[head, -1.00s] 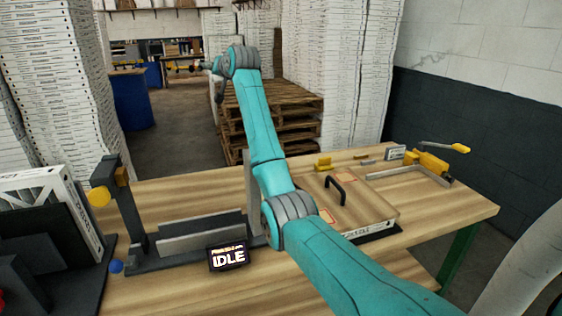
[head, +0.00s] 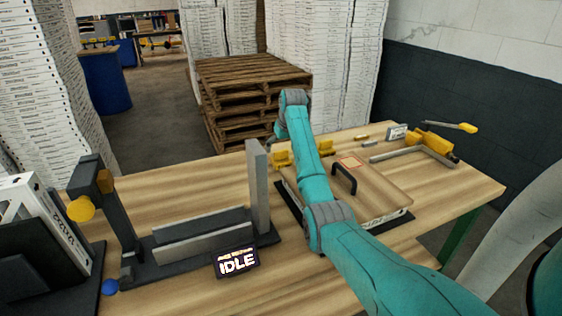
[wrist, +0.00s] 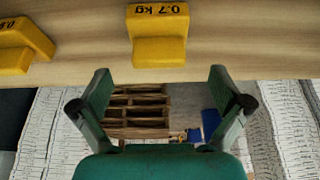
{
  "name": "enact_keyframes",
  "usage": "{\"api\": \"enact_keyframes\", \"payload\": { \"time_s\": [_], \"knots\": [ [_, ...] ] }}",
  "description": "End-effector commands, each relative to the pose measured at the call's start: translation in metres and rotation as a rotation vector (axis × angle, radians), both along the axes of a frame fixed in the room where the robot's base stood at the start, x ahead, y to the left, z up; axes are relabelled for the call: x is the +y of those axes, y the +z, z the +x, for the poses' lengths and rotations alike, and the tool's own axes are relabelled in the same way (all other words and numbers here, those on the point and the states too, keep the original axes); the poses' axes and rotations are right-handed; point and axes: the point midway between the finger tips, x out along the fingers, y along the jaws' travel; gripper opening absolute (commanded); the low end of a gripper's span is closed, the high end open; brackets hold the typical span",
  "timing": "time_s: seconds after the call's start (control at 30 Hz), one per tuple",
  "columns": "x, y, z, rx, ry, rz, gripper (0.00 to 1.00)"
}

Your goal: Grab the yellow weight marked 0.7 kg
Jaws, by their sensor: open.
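The yellow weight marked 0.7 kg (wrist: 158,36) stands on the wooden table at the top middle of the wrist view, which is upside down. My gripper (wrist: 160,88) is open and empty, its two fingers wide apart. The weight lies ahead of the fingertips, roughly centred between them and not touching. A second yellow weight (wrist: 24,47) is at the left edge, its label cut off. In the head view two yellow pieces stand by my arm's far end: one at the left (head: 282,159) and one at the right (head: 321,148). My gripper is mostly hidden there behind my arm.
A wooden-topped box with a black handle (head: 344,179) lies right of my arm. A grey upright post (head: 258,187) and fixture stand to the left. A yellow clamp (head: 432,146) is at the back right. Pallets (head: 250,95) stand beyond the table.

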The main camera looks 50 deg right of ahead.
Motion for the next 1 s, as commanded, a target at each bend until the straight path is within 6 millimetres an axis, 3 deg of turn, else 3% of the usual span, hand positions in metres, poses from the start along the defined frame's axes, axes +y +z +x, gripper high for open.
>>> {"api": "enact_keyframes", "payload": {
  "time_s": [0.17,0.5,0.8,0.87,1.0],
  "knots": [
    [-0.002,-0.010,0.003,0.000,0.000,0.000,1.00],
    [-0.011,-0.049,0.015,-0.001,0.000,-0.001,1.00],
    [-0.013,-0.054,0.016,-0.002,0.000,-0.001,1.00],
    [-0.013,-0.054,0.016,-0.002,0.000,-0.001,0.90],
    [-0.013,-0.054,0.016,-0.002,0.000,-0.001,0.55]
  ]
}}
